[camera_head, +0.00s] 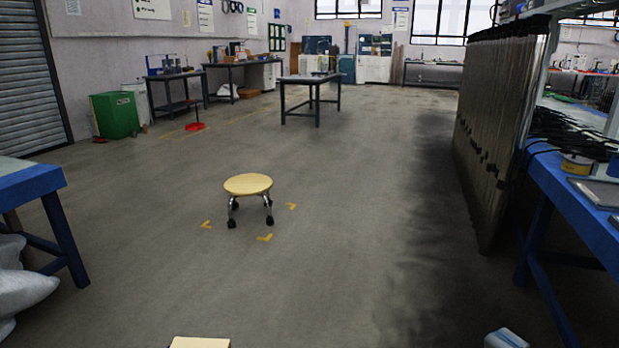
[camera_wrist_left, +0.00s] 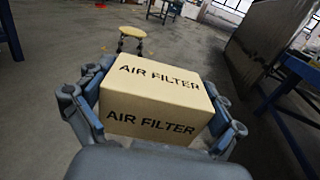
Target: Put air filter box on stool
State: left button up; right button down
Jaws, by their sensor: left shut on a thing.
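The air filter box (camera_wrist_left: 150,108) is a tan carton with AIR FILTER in black on two faces. My left gripper (camera_wrist_left: 158,90) is shut on it, with fingers along its left and right sides. In the head view only the box's top edge (camera_head: 200,343) shows at the bottom. The stool (camera_head: 248,184) has a round pale wooden seat and metal legs with dark feet. It stands on the open floor ahead, apart from the box, and also shows in the left wrist view (camera_wrist_left: 132,32). A small part of my right gripper (camera_head: 505,339) shows at the bottom right; its fingers are hidden.
Yellow corner marks (camera_head: 265,238) lie on the floor around the stool. A blue-edged table (camera_head: 30,183) stands at left, with white sacks (camera_head: 20,290) beneath. A blue workbench (camera_head: 570,200) and a tall rack of dark tubes (camera_head: 490,120) line the right. The floor between is clear.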

aim_at(249, 183)
jog(key=i+j, duration=0.15)
jog(key=i, duration=0.3)
jog(key=i+j+z, duration=0.15)
jog(key=i, duration=0.3)
jog(key=i+j, duration=0.2)
jog(key=i, duration=0.25)
jog(key=i+j+z, duration=0.15)
jog(key=i, duration=2.1)
jog(key=i+l+u, duration=0.15)
jog(key=i+u, duration=0.3)
jog(key=i, duration=0.35)
